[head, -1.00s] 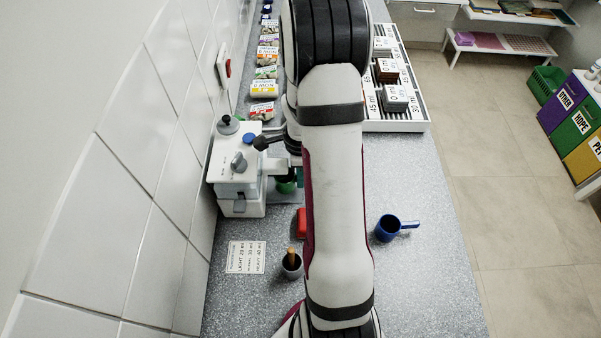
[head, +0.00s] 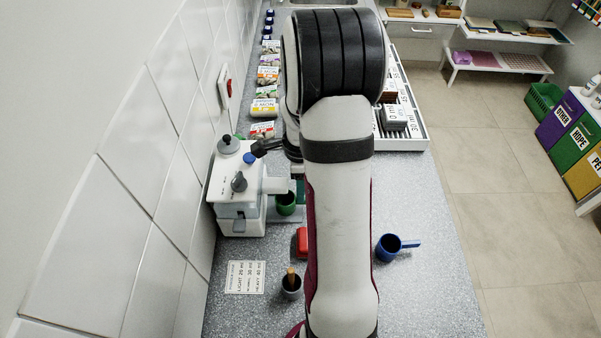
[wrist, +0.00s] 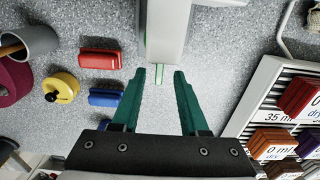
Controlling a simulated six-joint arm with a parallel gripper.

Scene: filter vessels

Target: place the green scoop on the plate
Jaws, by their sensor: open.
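The green scoop (head: 287,204) stands under the spout of the white machine in the head view, its cup partly hidden by the spout and my arm. A short green strip (wrist: 159,74), apparently its handle, shows in the wrist view below the white machine part. A pale grey plate (head: 281,217) lies at the machine's foot; I cannot tell whether the scoop rests fully on it. My gripper (wrist: 166,72) has teal fingers, open and apart, with the green strip between their tips and no visible contact. In the head view my arm mostly hides the gripper.
The white machine (head: 238,190) stands by the tiled wall. A red block (head: 302,241), a grey cup with a wooden stick (head: 291,284) and a blue scoop (head: 390,246) are nearer. A blue block (wrist: 105,98) and yellow lidded item (wrist: 61,88) lie left; a card tray (wrist: 262,100) lies right.

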